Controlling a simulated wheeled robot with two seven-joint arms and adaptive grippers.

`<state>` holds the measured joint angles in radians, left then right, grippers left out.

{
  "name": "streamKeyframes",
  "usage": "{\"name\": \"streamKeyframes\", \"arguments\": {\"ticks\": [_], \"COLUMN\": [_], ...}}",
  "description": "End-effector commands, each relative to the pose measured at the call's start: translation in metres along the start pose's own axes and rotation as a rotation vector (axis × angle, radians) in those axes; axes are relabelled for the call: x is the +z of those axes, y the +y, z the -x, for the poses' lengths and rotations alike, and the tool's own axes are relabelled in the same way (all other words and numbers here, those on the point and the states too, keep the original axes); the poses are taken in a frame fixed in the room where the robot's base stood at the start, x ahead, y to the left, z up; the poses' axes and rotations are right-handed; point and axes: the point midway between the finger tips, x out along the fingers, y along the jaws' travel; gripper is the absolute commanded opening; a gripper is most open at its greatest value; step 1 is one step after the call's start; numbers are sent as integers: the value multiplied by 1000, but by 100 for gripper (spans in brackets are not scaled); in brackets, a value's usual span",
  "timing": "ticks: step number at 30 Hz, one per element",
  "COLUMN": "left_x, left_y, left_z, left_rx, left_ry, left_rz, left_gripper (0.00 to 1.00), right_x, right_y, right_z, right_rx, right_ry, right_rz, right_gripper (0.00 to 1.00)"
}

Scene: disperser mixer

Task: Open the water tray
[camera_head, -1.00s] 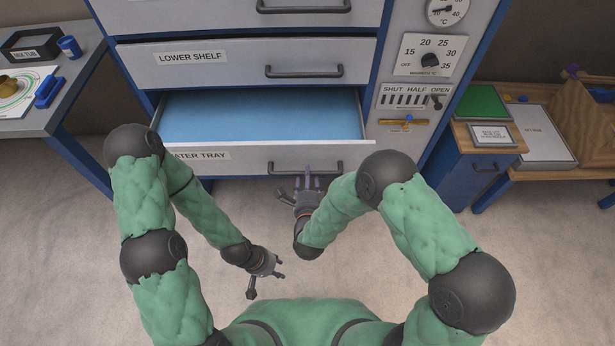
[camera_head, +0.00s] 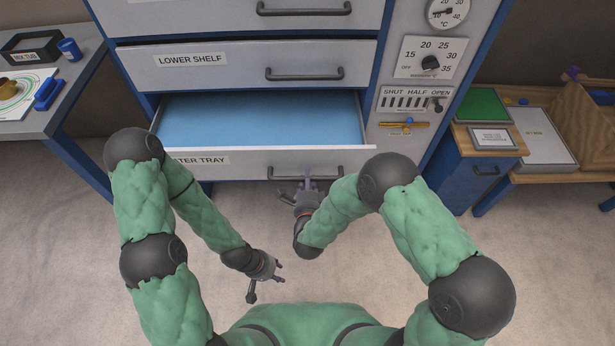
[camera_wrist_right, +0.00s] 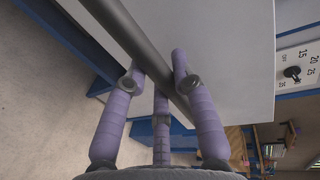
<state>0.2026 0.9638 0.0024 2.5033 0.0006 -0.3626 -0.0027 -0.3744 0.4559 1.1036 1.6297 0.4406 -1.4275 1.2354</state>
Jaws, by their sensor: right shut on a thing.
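The water tray (camera_head: 320,162) is the lowest drawer of the cabinet. It is pulled out, with its empty-looking blue inside (camera_head: 262,118) showing. Its dark bar handle (camera_head: 334,172) is on the right part of its white front. My right gripper (camera_head: 308,184) is at this handle and shut on it; in the right wrist view its purple fingers (camera_wrist_right: 160,85) lie on both sides of the bar (camera_wrist_right: 150,55). My left gripper (camera_head: 270,282) hangs over the floor, apart from the tray, with fingers spread and empty. My right arm stands close to the tray's right corner.
The lower shelf drawer (camera_head: 220,59) above is shut or nearly so. To its right is a panel with a dial (camera_head: 430,62) and a shut-half-open slider (camera_head: 437,105). A desk (camera_head: 40,120) stands left, a blue cabinet and wooden bench (camera_head: 545,178) right. The floor before the tray is clear.

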Motion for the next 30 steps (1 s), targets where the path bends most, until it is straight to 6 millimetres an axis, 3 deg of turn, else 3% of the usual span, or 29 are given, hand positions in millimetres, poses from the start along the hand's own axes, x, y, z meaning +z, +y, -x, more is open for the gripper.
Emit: {"name": "streamKeyframes", "arguments": {"ticks": [3,8,18,19,21,30], "left_x": [0,0,0,0,0,0], "left_y": [2,3,3,3,3,3], "left_z": [5,8,8,8,8,8], "left_rx": [0,0,0,0,0,0], "left_ry": [0,0,0,0,0,0], "left_rz": [0,0,0,0,0,0], "left_gripper": [40,40,40,40,40,40], "right_x": [1,1,0,0,0,0], "right_y": [6,11,13,13,13,12], "right_z": [27,52,56,56,56,56], "right_rx": [7,5,5,5,4,4], "right_ry": [-4,-3,-2,-2,-2,-1], "right_rz": [4,3,2,2,2,2], "right_gripper": [0,0,0,32,51,51]}}
